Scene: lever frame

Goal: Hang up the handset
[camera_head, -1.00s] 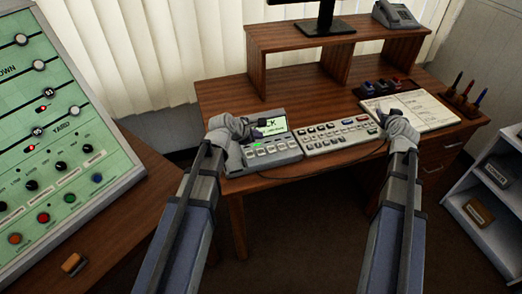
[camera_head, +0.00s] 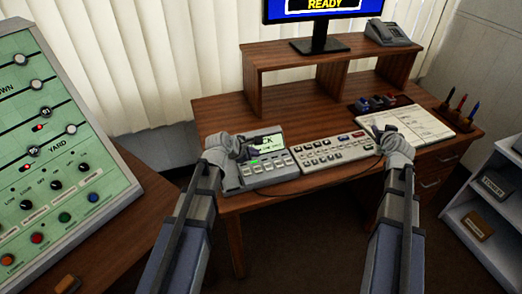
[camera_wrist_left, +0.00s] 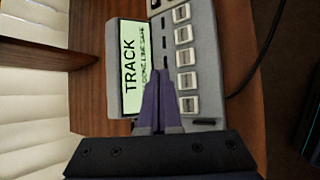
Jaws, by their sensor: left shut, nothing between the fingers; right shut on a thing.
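A grey desk console (camera_head: 262,172) with a lit screen and rows of buttons stands at the desk's front left. In the left wrist view its screen (camera_wrist_left: 131,70) reads "TRACK". My left gripper (camera_head: 254,141) is shut and empty over the console; its fingertips (camera_wrist_left: 158,78) show in front of the screen's edge and the buttons. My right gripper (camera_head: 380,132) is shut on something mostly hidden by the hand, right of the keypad. A dark cord runs along the desk front toward that hand. I cannot make out the handset's shape.
A grey keypad panel (camera_head: 333,151) lies between my grippers. An open notebook (camera_head: 418,126) lies behind the right one. A raised wooden shelf (camera_head: 300,53) carries a monitor (camera_head: 318,10) and a grey telephone (camera_head: 388,33). A green lever panel (camera_head: 45,140) stands left.

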